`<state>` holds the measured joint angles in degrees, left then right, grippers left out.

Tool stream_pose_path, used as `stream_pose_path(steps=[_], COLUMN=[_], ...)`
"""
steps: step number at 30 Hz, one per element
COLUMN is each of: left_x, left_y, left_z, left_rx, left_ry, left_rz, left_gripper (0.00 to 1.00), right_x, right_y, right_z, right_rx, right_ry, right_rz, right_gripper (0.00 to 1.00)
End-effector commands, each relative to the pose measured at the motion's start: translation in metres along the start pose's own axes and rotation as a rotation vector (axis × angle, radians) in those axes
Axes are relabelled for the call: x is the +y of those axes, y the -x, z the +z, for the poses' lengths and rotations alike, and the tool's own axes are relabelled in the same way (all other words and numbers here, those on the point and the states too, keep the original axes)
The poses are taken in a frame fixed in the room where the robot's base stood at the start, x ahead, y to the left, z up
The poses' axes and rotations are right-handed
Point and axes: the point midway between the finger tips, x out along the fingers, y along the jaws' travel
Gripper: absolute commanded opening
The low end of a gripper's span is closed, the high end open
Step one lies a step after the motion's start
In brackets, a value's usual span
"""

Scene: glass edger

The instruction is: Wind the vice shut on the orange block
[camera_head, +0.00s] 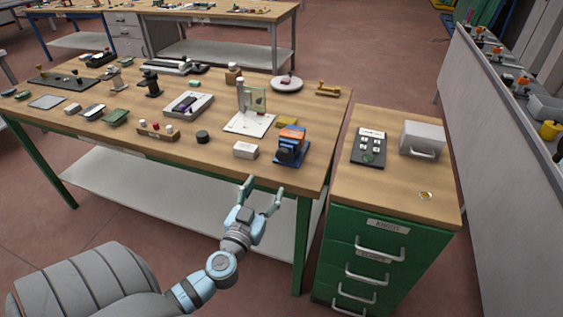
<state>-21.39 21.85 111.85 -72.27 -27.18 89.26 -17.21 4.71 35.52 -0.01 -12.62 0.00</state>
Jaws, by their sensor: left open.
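The blue vice (286,154) stands near the front right corner of the wooden workbench. The orange block (292,133) sits at the top of the vice; I cannot tell whether the jaws touch it. A dark round part shows on the vice's front, and its handle is too small to make out. My left gripper (264,188) is open and empty, just off the bench's front edge, in front of and a little left of the vice. My right gripper is not in view.
A white box (245,150) lies left of the vice, and a white stand (249,122) is behind it. A black round piece (203,137) is further left. A green drawer cabinet (385,250) with a grey case (421,138) stands right, across a narrow gap.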

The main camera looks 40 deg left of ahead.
Motion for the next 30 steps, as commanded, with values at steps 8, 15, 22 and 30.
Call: stream_pose_path(steps=[8, 15, 22, 30], left_x=[-0.001, 0.000, 0.000, 0.000], left_y=[-0.073, -0.125, -0.135, -0.135], left_z=[-0.004, 0.000, 0.000, 0.000], left_rx=[-0.001, -0.004, -0.005, -0.005], left_ry=[0.000, 0.001, 0.001, 0.000], left_rz=[-0.003, -0.001, -0.001, -0.001], left_gripper=[0.57, 0.57, 0.57, 0.37], right_x=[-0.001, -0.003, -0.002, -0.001], right_y=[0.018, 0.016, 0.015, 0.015], right_z=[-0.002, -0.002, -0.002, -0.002], right_rx=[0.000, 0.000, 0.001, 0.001], right_ry=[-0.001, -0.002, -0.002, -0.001], right_rz=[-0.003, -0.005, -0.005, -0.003], right_gripper=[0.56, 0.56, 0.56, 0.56])
